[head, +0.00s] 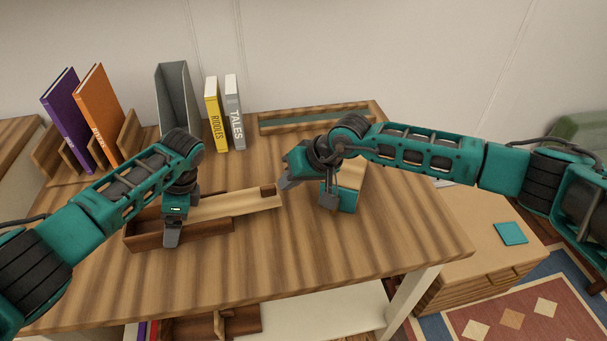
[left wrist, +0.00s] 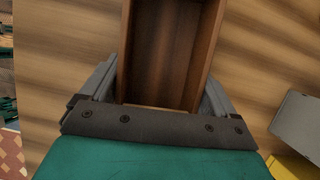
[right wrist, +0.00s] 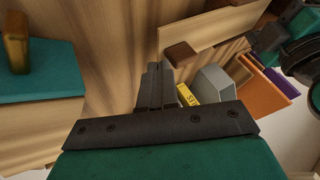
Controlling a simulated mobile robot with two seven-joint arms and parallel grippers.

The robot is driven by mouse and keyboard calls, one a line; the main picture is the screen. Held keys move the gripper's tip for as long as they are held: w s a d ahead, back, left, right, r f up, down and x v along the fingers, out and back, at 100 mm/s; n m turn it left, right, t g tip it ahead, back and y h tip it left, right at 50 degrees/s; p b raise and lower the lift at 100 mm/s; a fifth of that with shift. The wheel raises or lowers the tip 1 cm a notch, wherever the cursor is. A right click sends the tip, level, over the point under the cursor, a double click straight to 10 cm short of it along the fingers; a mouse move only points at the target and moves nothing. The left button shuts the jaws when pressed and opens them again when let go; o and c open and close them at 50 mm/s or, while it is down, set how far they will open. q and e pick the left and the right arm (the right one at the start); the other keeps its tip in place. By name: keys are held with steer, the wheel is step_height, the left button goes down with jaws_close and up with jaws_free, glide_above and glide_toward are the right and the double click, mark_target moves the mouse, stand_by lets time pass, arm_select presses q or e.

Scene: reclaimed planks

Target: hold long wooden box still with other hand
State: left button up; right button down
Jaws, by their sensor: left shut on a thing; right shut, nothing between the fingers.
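The long wooden box (head: 207,231) lies on the plank table, dark brown and open along its left part. A pale lid (head: 235,203) with a dark brown knob (head: 268,191) sticks out past its right end. My left gripper (head: 177,220) is shut across the box; in the left wrist view its fingers stand on either side of the box walls (left wrist: 208,45). My right gripper (head: 287,182) is shut and empty, just right of the knob and apart from it. In the right wrist view the knob (right wrist: 181,54) shows beyond the closed fingertips (right wrist: 155,72).
Behind stand a grey holder (head: 172,85), a yellow book (head: 216,115) and a grey book (head: 235,112). A rack with purple (head: 66,122) and orange (head: 100,115) books is at left. A long tray (head: 315,118) lies at the back. The table front is clear.

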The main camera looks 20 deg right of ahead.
mark_target(244, 196)
steer(key=shift+a, duration=0.25)
arm_select(q)
steer(key=shift+d, duration=0.1)
arm_select(e)
steer(key=a, duration=1.1)
steer(key=shift+a, duration=0.4)
steer(key=d, duration=0.4)
steer(key=shift+d, duration=0.4)
steer(key=v, duration=0.9)
steer(key=shift+s+r, duration=0.15)
steer(key=shift+r, duration=0.25)
arm_select(q)
steer(key=o, duration=0.9)
